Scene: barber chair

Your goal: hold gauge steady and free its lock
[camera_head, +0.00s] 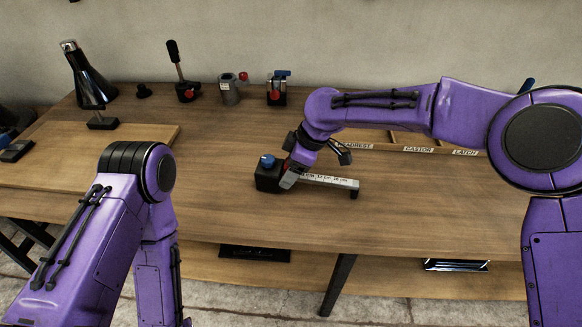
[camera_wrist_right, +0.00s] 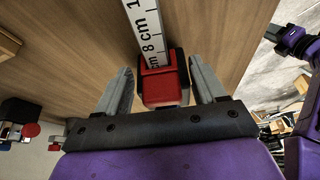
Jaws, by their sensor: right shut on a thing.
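The gauge is a black box (camera_head: 268,176) with a blue knob (camera_head: 267,160) on top and a white printed ruler strip (camera_head: 328,181) running right to a small dark foot. It lies on the wooden workbench. My right gripper (camera_head: 289,178) is shut on the box's right end. In the right wrist view, the two grey fingers (camera_wrist_right: 160,80) stand on either side of the gauge's red part (camera_wrist_right: 160,85), with the strip (camera_wrist_right: 146,35) leading away. The lock is not clearly identifiable. A dark end of my left arm (camera_wrist_right: 282,38) shows at the right edge there, too small to read its jaws.
A labelled compartment tray (camera_head: 418,149) lies behind my right arm. A dark bottle (camera_head: 90,80), a black-handled lever (camera_head: 180,75), a grey cup-like part (camera_head: 229,90) and a blue-topped fixture (camera_head: 277,88) stand along the back. A wooden board (camera_head: 60,160) lies left. The bench is clear around the gauge.

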